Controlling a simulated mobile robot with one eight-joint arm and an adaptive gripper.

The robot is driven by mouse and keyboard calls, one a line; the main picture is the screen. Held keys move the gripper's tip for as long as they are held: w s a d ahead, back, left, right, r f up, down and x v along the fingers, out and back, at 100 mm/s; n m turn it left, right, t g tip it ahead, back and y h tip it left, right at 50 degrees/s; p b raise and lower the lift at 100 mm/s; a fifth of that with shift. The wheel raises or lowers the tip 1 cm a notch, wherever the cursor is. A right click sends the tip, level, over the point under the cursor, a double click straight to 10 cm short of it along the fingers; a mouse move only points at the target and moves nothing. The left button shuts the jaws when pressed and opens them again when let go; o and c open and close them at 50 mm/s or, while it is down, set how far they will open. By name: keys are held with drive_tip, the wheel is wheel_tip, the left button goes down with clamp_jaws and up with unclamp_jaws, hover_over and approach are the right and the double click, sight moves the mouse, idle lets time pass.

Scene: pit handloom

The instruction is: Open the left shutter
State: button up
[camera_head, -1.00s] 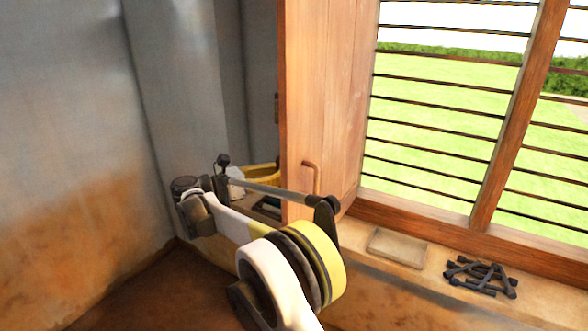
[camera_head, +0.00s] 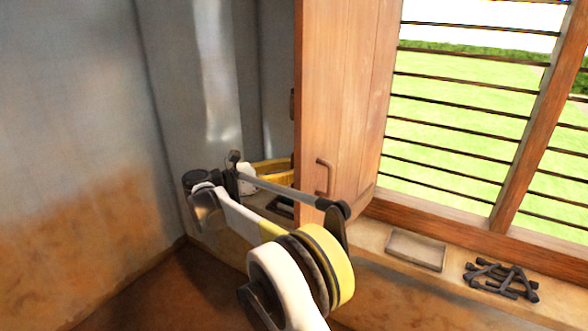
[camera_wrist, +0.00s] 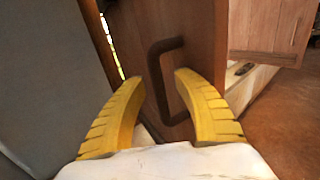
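The left shutter (camera_head: 350,90) is a wooden panel standing out from the barred window at an angle, with a bent brown handle (camera_head: 324,178) on the face toward the head camera. In the wrist view a dark handle (camera_wrist: 157,85) is fixed to a brown wooden panel (camera_wrist: 195,40) close ahead. My gripper (camera_wrist: 158,77) is open, with its yellow fingertips on either side of that handle; contact cannot be made out. In the head view the fingers show partly behind the shutter's left edge.
A shallow tray (camera_head: 416,250) and a pile of dark pieces (camera_head: 501,279) lie on the window sill. A grey wall (camera_head: 70,90) bounds the left. Another wooden panel (camera_wrist: 270,27) shows at upper right in the wrist view, with open brown floor (camera_wrist: 285,110) below it.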

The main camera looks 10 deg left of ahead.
drive_tip(key=shift+w+d, duration=0.1)
drive_tip(key=shift+d, duration=0.05)
drive_tip(key=v, duration=1.2)
